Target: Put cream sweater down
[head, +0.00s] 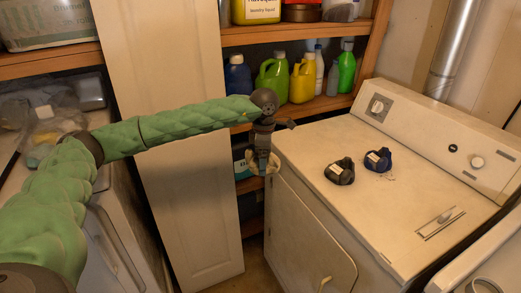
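My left gripper (263,158) is at the end of the green arm that reaches in from the left. It points down beside the front left corner of the white dryer-like machine (310,145). A small cream bundle, which looks like the cream sweater (252,170), is at its fingertips. The fingers appear shut on it, and they hide part of it. The bundle hangs in the air, near the height of the machine's top. My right gripper is not in view.
A dark grey-green bundle (340,171) and a dark blue bundle (378,160) lie on the machine's top, with bare surface around them. Shelves behind hold bottles, including a green jug (272,78) and a yellow jug (303,80). A tall pale door panel (170,60) stands behind my arm.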

